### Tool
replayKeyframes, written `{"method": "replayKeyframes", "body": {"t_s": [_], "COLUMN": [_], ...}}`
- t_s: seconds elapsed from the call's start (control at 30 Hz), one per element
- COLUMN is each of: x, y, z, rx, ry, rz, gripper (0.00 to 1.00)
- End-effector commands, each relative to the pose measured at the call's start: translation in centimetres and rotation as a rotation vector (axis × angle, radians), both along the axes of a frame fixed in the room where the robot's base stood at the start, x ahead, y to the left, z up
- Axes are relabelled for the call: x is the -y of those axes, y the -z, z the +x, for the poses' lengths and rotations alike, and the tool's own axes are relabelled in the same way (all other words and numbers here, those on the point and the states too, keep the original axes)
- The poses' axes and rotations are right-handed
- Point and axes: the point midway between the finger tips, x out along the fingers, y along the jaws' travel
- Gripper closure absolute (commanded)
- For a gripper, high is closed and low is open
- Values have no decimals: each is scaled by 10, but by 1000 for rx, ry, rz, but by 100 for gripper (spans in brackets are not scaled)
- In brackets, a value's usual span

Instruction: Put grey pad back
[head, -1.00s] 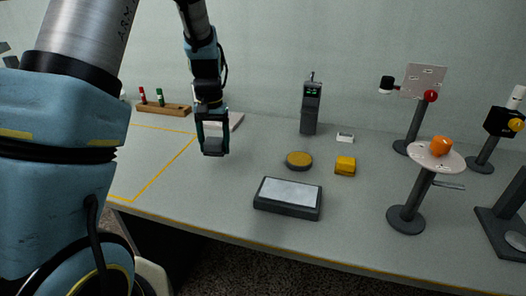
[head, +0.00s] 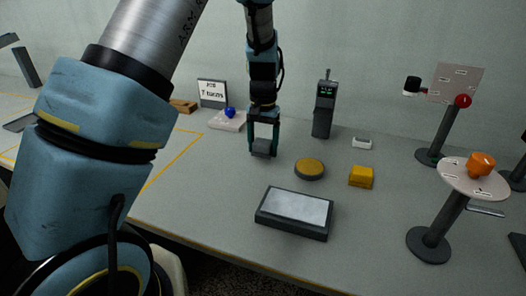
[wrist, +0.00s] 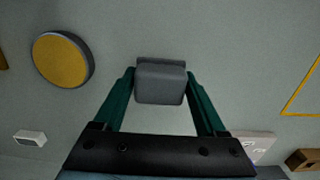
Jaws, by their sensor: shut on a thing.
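The grey pad (head: 263,149) is a small grey block between the fingertips of my gripper (head: 264,143) in the head view. In the wrist view the pad (wrist: 160,83) sits between the two dark green fingers of my gripper (wrist: 160,88), which is shut on it. The gripper points down over the grey table, left of a round yellow-topped disc (head: 309,168). The disc also shows in the wrist view (wrist: 60,60), apart from the pad. I cannot tell how far the pad is above the table.
A dark tray with a pale top (head: 293,229) lies in front. A yellow block (head: 361,177) and a small white box (head: 362,143) lie right of the disc. A dark device (head: 324,108) stands behind. Spindle stands (head: 430,245) rise at right. A white plate (head: 225,122) with a blue knob is back left.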

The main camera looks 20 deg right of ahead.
Motion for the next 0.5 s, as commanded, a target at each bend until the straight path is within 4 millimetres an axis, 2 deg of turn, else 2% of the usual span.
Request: {"method": "replayKeyframes", "body": {"t_s": [0.17,0.5], "x": [-1,0], "y": [23,28], "z": [0,0], "rx": [-2,-1], "ry": [0,0], "rz": [1,1], "gripper": [96,96]}}
